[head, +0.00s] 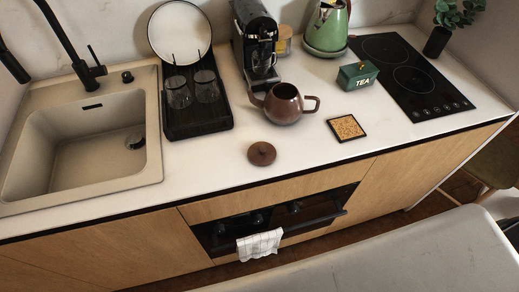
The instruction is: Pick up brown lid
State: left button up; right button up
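The brown lid (262,154) is round and dark brown with a small knob on top. It lies on the white counter near the front edge. The brown teapot (284,105) stands open behind it and slightly to the right, apart from the lid, with its handle to the right and spout to the left. Neither of my grippers shows in the head view.
A cork coaster (346,128) and a green tea box (357,75) are right of the teapot. The dish rack (196,127) with glasses and the sink (78,140) are left. A black coffee machine (256,45) and green kettle (326,25) stand behind. Counter around the lid is clear.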

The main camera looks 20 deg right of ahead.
aim_at(261, 154)
jog(key=l+u, duration=0.3)
jog(key=k+l+u, duration=0.15)
jog(key=l+u, duration=0.15)
jog(key=l, duration=0.2)
jog(key=k+l+u, duration=0.1)
jog(key=l+u, duration=0.15)
jog(key=l, duration=0.15)
jog(key=k+l+u, duration=0.3)
jog(key=i+l, duration=0.1)
